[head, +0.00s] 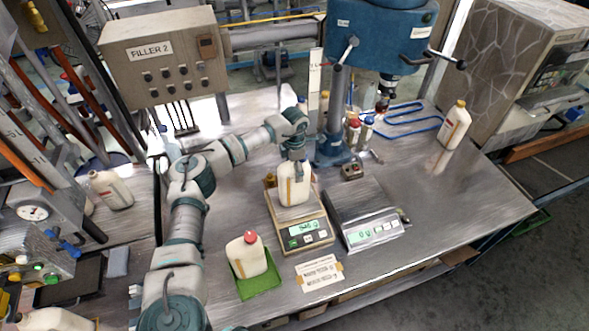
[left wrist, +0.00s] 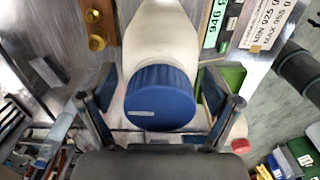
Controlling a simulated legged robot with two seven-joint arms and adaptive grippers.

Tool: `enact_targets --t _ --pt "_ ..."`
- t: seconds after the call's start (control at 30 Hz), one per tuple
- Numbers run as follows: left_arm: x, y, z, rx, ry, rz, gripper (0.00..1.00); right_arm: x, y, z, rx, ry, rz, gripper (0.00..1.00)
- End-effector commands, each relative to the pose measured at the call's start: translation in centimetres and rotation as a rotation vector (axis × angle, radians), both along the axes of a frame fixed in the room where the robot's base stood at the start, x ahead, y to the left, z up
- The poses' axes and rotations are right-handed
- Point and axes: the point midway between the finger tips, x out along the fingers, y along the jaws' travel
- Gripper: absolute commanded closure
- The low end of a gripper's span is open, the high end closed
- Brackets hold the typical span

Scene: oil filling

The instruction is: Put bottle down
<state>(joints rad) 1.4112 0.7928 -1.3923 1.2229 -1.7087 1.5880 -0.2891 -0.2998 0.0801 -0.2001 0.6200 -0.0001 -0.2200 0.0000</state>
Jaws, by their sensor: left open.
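A white bottle (head: 293,187) with a pale yellow stripe stands upright on the left scale (head: 305,232). My left gripper (head: 294,163) is directly above it, pointing down, and hides most of its top. In the left wrist view the bottle's blue cap (left wrist: 160,98) lies between the two spread fingers of my left gripper, with gaps on both sides. The fingers are open and do not appear to touch the cap. The scale's lit green display (left wrist: 209,37) shows a reading near 946. My right gripper is not in view.
A red-capped bottle (head: 246,256) stands in a green tray (head: 262,285). The right scale (head: 372,233) is empty. A label card (head: 320,273) lies in front. A blue filling machine (head: 380,35) stands behind. A yellow-capped bottle (head: 454,125) stands far right; the table right of centre is clear.

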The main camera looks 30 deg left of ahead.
Motion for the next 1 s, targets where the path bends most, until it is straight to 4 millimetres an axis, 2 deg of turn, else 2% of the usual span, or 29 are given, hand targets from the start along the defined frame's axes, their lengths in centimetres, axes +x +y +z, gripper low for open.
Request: enact_targets --t 0.4,0.5,0.7,1.0 --pt "0.1 -0.1 8.5 -0.001 -0.006 -0.001 0.11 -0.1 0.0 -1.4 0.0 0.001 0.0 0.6" --pt "0.0 -0.1 10.0 -0.001 -0.004 -0.001 0.11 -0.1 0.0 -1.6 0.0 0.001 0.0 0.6" --pt "0.0 -0.1 11.5 0.0 -0.001 0.0 0.11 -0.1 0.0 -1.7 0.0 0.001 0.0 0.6" --pt "0.0 -0.1 11.5 0.0 -0.001 0.0 0.11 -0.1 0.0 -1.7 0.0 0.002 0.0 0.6"
